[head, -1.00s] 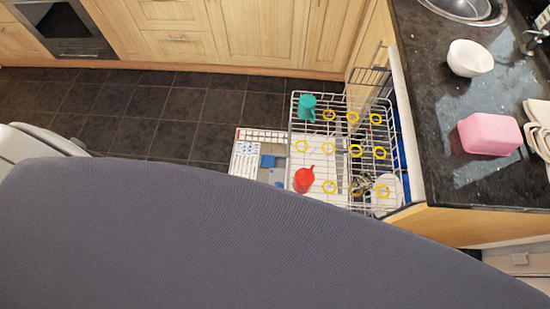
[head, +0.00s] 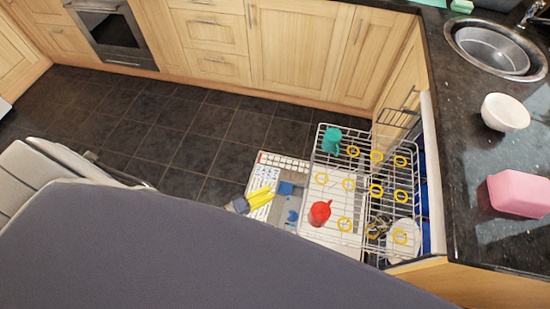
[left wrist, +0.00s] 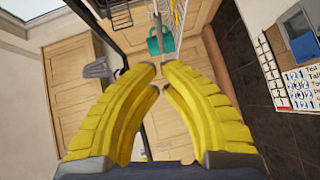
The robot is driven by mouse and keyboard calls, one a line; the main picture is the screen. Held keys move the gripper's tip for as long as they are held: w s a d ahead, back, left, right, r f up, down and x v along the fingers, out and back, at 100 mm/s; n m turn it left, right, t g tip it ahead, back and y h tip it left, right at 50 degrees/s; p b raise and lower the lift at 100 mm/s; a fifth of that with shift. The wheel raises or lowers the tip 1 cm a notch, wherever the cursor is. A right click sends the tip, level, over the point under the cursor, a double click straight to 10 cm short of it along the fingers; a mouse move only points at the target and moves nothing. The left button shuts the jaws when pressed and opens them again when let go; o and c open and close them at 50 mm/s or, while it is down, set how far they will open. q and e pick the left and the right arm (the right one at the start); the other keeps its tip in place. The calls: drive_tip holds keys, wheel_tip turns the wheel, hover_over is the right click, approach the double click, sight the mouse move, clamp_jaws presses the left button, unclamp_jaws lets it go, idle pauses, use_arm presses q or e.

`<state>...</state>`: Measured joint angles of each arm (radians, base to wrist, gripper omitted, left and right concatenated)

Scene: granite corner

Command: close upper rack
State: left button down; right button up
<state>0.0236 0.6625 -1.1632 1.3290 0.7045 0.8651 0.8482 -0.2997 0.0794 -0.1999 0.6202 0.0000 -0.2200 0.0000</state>
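The upper rack (head: 324,146) is a white wire rack with yellow rings, pulled out of the dishwasher under the counter. A teal cup (head: 331,140) stands at its far left corner and a red cup (head: 319,213) at its near left. My left gripper (head: 272,190), with yellow fingers, is left of the rack, over the open door, and apart from the rack. In the left wrist view its fingertips (left wrist: 160,80) nearly meet, with nothing between them. The teal cup (left wrist: 153,45) and rack wires show beyond them. My right gripper is not in view.
The granite counter (head: 470,130) on the right holds a white bowl (head: 505,112), a pink box (head: 518,194) and a sink (head: 492,50). The dark tiled floor (head: 170,140) at left is clear.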

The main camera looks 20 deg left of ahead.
use_arm(q)
drive_tip(key=w+d+f, duration=0.2)
drive_tip(key=w+d, duration=0.5)
drive_tip(key=d, duration=0.1)
drive_tip(key=shift+w+d, duration=0.25)
drive_tip(key=shift+w, duration=0.05)
idle(0.3)
